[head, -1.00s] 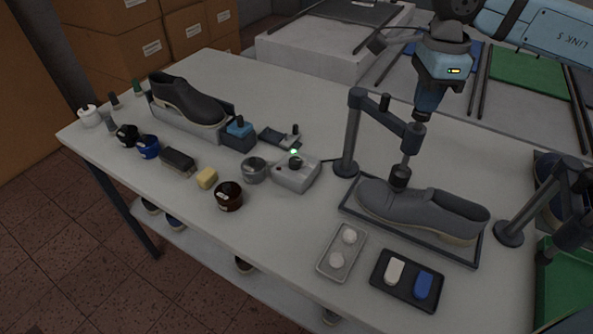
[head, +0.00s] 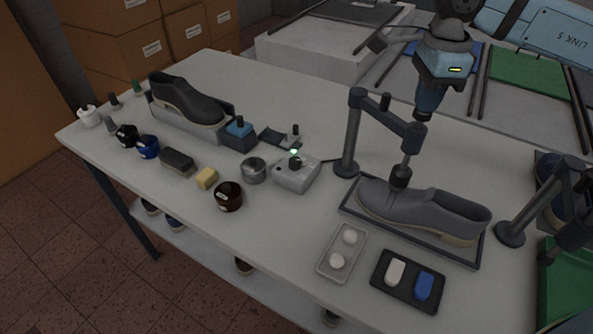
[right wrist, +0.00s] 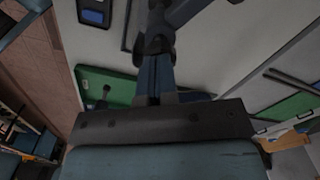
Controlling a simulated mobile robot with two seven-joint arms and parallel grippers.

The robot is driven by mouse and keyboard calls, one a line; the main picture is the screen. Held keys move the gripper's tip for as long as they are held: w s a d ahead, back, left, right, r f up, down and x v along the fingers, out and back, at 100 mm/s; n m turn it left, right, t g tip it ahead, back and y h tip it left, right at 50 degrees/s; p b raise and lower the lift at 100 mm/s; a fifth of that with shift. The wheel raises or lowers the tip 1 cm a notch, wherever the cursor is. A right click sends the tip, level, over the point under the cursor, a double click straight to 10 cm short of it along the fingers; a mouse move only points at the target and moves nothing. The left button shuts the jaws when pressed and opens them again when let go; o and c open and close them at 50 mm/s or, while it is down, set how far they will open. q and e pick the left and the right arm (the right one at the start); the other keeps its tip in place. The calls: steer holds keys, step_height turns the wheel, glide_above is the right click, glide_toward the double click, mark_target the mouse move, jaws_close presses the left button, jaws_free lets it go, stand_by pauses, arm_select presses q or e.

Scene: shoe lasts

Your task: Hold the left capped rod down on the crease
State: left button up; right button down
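The left capped rod (head: 405,163) runs through the arm of a dark post stand (head: 349,140) in the head view. Its dark foot (head: 398,176) sits on the upper of a grey shoe (head: 430,209), and looks in contact with it. The crease is hidden or too small to tell. My right gripper (head: 422,117) is directly above the rod, its fingers together and its tips at the rod's top, seemingly touching the cap. The right wrist view shows the fingers (right wrist: 155,85) side by side, with the dark stand top beyond. My left gripper is out of view.
A second post stand (head: 510,232) stands at the right. The shoe lies in a dark-rimmed tray (head: 410,244). A dish with white balls (head: 329,272) and a black tray (head: 391,300) are in front. A grey box with a green light (head: 297,182) is to the left.

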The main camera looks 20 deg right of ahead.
stand_by(0.8)
steer(key=shift+r, duration=0.1)
steer(key=shift+r+p, duration=0.8)
steer(key=shift+r, duration=0.65)
steer(key=shift+r+p, duration=0.75)
steer(key=shift+r, duration=0.8)
